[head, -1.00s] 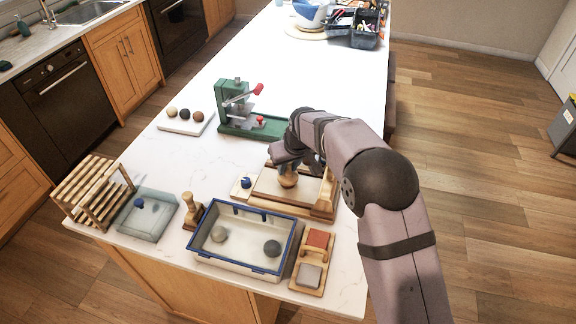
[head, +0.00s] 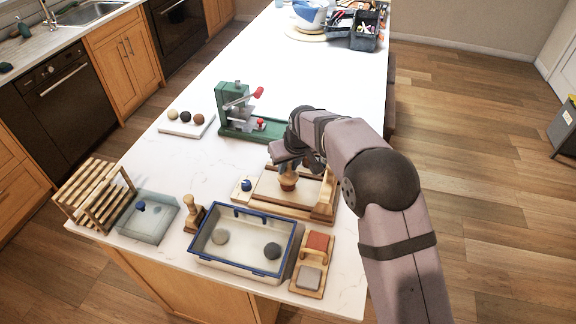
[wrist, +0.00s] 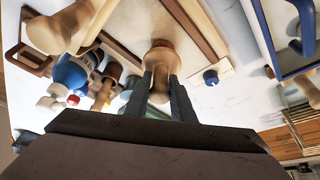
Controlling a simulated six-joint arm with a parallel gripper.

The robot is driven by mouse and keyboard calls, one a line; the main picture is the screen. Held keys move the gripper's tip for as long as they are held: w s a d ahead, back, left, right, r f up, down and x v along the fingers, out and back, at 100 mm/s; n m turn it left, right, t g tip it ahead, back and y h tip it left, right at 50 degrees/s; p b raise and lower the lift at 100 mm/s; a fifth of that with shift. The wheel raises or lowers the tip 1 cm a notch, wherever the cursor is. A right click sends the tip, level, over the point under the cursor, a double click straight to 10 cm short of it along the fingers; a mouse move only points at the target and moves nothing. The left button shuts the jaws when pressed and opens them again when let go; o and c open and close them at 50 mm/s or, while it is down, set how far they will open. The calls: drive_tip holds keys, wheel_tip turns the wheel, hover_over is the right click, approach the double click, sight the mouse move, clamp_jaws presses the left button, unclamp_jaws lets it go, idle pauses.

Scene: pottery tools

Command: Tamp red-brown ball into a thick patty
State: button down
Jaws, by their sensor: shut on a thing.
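My gripper (wrist: 160,100) is shut on the neck of a pale wooden tamper (wrist: 160,62), which also shows in the head view (head: 288,184). The tamper is over the wooden board (head: 267,198). In the wrist view a thin red-brown rim (wrist: 162,43) shows at the tamper's far end, seemingly clay under its foot. The tamper hides most of it, so its thickness cannot be told. A red-brown ball (head: 199,119) also sits on the white tray (head: 180,130), beside a black and a tan ball.
A green press (head: 235,115) stands behind the board. A blue-rimmed basin (head: 210,257) with two balls is in front. A small tile with a blue knob (head: 246,185) lies left of the board. Another wooden tamper (head: 193,214) stands near a wooden rack (head: 90,195). The counter's far middle is clear.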

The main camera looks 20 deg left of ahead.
drive_tip(key=shift+f+b, duration=0.55)
drive_tip(key=shift+f, duration=0.3)
drive_tip(key=shift+s+d+f, duration=0.1)
drive_tip(key=shift+f, duration=0.35)
idle(0.4)
drive_tip(key=shift+r, duration=0.15)
drive_tip(key=shift+r+p, duration=0.45)
drive_tip(key=shift+r, duration=0.45)
drive_tip(key=shift+r, duration=0.1)
drive_tip(key=shift+r+p, duration=1.8)
drive_tip(key=shift+r, duration=0.7)
drive_tip(key=shift+w, duration=0.2)
